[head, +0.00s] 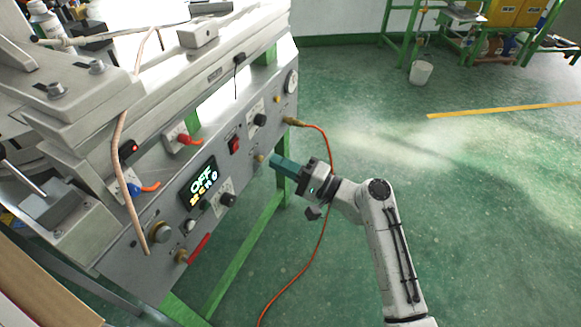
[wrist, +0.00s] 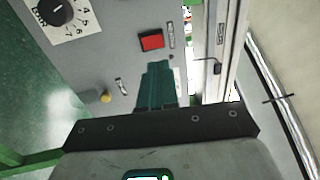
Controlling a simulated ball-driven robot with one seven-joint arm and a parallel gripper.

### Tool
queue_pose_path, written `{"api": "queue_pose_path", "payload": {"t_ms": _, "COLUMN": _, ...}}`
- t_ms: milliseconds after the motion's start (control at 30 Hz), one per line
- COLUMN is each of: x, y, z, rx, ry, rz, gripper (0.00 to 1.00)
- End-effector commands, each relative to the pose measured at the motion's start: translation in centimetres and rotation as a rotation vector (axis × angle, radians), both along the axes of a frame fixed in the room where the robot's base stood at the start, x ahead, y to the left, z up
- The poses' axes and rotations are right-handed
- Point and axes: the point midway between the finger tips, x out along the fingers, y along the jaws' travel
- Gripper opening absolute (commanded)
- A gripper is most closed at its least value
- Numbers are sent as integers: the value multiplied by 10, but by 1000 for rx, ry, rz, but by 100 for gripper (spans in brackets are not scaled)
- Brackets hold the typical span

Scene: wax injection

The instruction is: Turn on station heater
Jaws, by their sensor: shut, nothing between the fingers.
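The wax injection station (head: 160,235) stands on the left in the head view, with its grey control panel facing my arm. A red switch (head: 234,146) is set in the panel. A red switch (wrist: 151,40) also shows in the wrist view, just beyond my fingertips. A dark display (head: 202,187) below it in the head view reads "OFF" above "ZERO". My gripper (head: 275,160) has teal fingers, shut and empty, pointing at the panel to the right of and below the switch. In the wrist view my gripper (wrist: 158,68) appears short of the switch. I cannot tell whether the fingertips touch the panel.
Black knobs (head: 260,119) (head: 228,199), a gauge (head: 291,82) and a red-handled valve (head: 199,248) sit on the panel. A numbered dial (wrist: 56,11) shows in the wrist view. An orange hose (head: 327,150) hangs behind my gripper. Green floor (head: 480,210) lies open to the right.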

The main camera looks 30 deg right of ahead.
Motion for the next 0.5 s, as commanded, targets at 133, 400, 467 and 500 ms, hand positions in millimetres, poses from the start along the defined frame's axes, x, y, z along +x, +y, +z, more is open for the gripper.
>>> {"api": "queue_pose_path", "payload": {"t_ms": 133, "x": 25, "y": 17, "z": 7, "rx": 1, "ry": -1, "rz": 4, "gripper": 0}}
{"api": "queue_pose_path", "payload": {"t_ms": 400, "x": 61, "y": 40, "z": 14, "rx": 1, "ry": 0, "rz": 2, "gripper": 0}}
{"api": "queue_pose_path", "payload": {"t_ms": 467, "x": 65, "y": 42, "z": 15, "rx": 1, "ry": 0, "rz": 2, "gripper": 0}}
{"api": "queue_pose_path", "payload": {"t_ms": 500, "x": 68, "y": 44, "z": 16, "rx": 1, "ry": 0, "rz": 2, "gripper": 0}}
